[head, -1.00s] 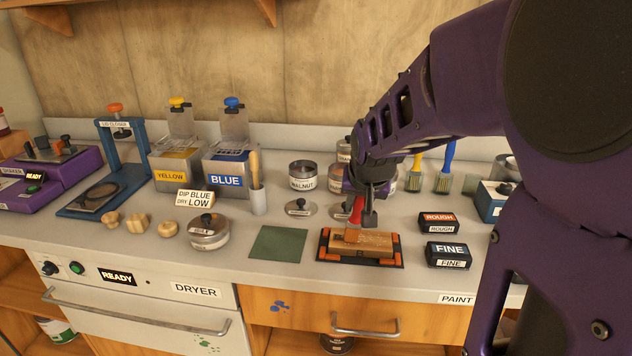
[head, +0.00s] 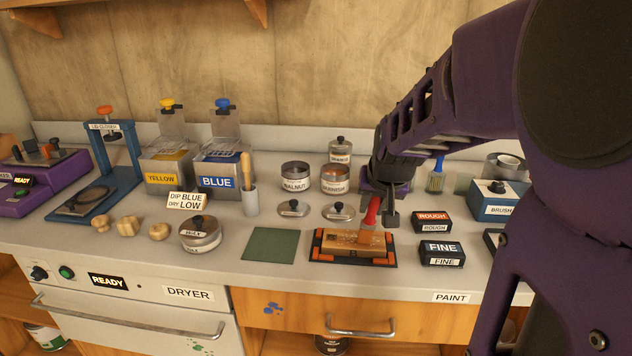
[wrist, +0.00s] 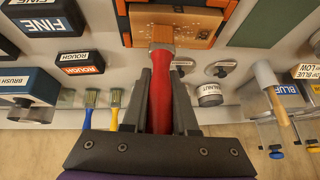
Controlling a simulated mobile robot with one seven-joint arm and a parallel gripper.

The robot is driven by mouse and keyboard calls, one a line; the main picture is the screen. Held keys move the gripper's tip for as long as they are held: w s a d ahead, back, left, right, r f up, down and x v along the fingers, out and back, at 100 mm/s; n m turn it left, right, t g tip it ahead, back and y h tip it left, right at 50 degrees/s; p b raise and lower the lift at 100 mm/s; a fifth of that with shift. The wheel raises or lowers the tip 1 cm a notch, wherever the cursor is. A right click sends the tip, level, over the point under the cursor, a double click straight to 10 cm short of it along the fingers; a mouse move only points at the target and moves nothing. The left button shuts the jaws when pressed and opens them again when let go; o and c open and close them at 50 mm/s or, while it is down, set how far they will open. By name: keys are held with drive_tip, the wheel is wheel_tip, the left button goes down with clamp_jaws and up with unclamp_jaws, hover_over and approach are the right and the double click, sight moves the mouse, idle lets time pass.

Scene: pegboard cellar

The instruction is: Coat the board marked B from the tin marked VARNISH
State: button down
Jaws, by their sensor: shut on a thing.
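My gripper (head: 381,208) is shut on the red handle of a brush (head: 371,212), which also shows in the wrist view (wrist: 160,92). The brush points down, its bristle end at the right part of the wooden board (head: 340,243), seemingly touching it. The board lies in a black holder with orange corners (head: 316,257); a dark mark shows on it, too small to read. The VARNISH tin (head: 335,186) stands open behind, beside the open WALNUT tin (head: 296,184).
Two loose lids (head: 293,209) lie before the tins. ROUGH (head: 432,222) and FINE (head: 442,252) blocks sit right of the holder, a green mat (head: 275,245) left. A lidded tin (head: 201,235) stands farther left.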

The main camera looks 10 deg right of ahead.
drive_tip(key=shift+s+d, duration=0.65)
drive_tip(key=shift+d, duration=1.4)
drive_tip(key=shift+w+a+p, duration=0.3)
drive_tip(key=shift+a+p, duration=0.15)
drive_tip(key=shift+a, duration=0.5)
drive_tip(key=shift+w+a+p, duration=0.35)
drive_tip(key=shift+a+p, duration=0.1)
drive_tip(key=shift+a, duration=0.55)
drive_tip(key=shift+w+a+p, duration=0.3)
drive_tip(key=shift+a+p, duration=0.15)
drive_tip(key=shift+a, duration=0.5)
drive_tip(key=shift+w+a+b, duration=0.65)
drive_tip(key=shift+w+a, duration=0.35)
drive_tip(key=shift+a, duration=2.15)
drive_tip(key=shift+s+d+f+b, duration=0.15)
drive_tip(key=shift+s+d, duration=0.35)
drive_tip(key=shift+d, duration=1)
drive_tip(key=shift+s+d+r+b, duration=0.1)
drive_tip(key=shift+s+d, duration=0.35)
drive_tip(key=shift+d, duration=1.1)
drive_tip(key=shift+s+d+f+b, duration=0.15)
drive_tip(key=shift+s+d, duration=0.35)
drive_tip(key=shift+d, duration=1)
drive_tip(key=d, duration=0.1)
drive_tip(key=s+d+b, duration=0.1)
drive_tip(key=d, duration=0.1)
drive_tip(key=shift+s+d+r, duration=0.1)
drive_tip(key=shift+d+r, duration=0.1)
drive_tip(key=shift+d, duration=0.1)
drive_tip(key=shift+r, duration=0.3)
